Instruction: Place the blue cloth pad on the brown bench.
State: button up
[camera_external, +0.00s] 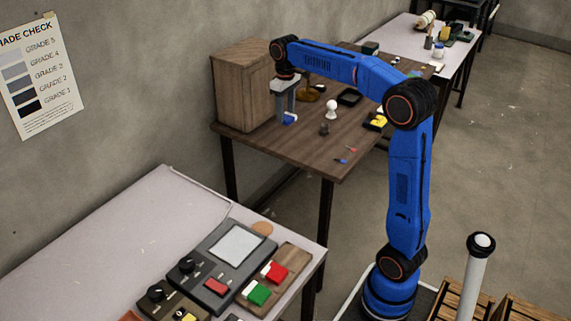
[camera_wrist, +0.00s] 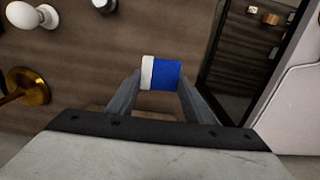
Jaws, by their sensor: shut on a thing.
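The blue cloth pad (camera_wrist: 166,73) is between the two fingers of my gripper (camera_wrist: 161,85) in the wrist view. It is blue with a white band on its left side. In the external view my gripper (camera_external: 287,110) points down over the left part of the brown bench (camera_external: 335,160), with the blue pad (camera_external: 290,119) at its fingertips. My gripper is shut on the pad. The brown wood of the bench (camera_wrist: 110,60) shows below the pad in the wrist view. I cannot tell whether the pad touches the bench top.
A wooden cabinet (camera_external: 241,86) stands just left of my gripper. The bench's front part is mostly clear. A pale table (camera_external: 130,225) with control boxes stands nearer.

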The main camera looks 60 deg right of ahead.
aim_at(285, 139)
jog(key=shift+f, duration=4)
jog(key=shift+f, duration=0.15)
jog(key=o, duration=1)
notch_tip(285, 139, up, 12)
jog(key=shift+r, duration=0.15)
